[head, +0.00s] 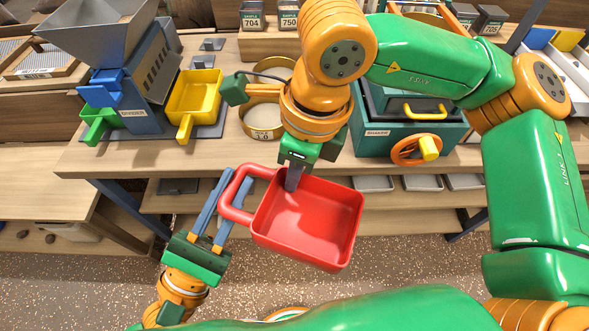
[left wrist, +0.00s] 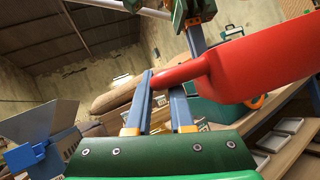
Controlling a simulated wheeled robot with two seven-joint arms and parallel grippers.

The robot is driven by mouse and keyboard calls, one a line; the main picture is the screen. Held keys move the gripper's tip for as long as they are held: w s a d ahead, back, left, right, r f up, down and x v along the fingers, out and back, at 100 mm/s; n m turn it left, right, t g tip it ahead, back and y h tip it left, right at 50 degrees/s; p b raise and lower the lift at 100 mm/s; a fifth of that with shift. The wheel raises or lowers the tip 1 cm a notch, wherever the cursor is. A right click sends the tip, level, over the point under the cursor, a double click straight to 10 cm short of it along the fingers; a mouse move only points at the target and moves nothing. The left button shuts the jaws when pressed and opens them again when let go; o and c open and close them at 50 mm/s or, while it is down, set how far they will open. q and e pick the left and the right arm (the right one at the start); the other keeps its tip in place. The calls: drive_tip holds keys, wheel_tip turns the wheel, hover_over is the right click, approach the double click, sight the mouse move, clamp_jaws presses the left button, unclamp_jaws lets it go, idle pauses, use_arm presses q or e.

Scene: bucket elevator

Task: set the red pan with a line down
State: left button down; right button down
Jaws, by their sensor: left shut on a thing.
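The red pan (head: 310,222) is held in the air in front of the bench edge, tilted, with its inside facing the head camera and looking empty. No line shows on it. My left gripper (head: 238,185) is shut on the pan's handle (head: 232,198); in the left wrist view the blue fingers (left wrist: 164,88) are around the handle, with the pan body (left wrist: 250,75) to the right. My right gripper (head: 293,178) is at the pan's far rim, with one grey finger in front of that rim. Its other finger is hidden in the head view, so its grip is unclear.
The bench (head: 225,165) holds a grey hopper machine (head: 140,75) with a green scoop (head: 100,125) and a yellow pan (head: 195,97), a brass ring sieve (head: 262,125), and a green machine (head: 400,125) with an orange handwheel (head: 415,149). Bare bench lies along the front edge.

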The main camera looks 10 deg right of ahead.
idle(0.7)
use_arm(q)
drive_tip(key=c, duration=0.7)
unclamp_jaws()
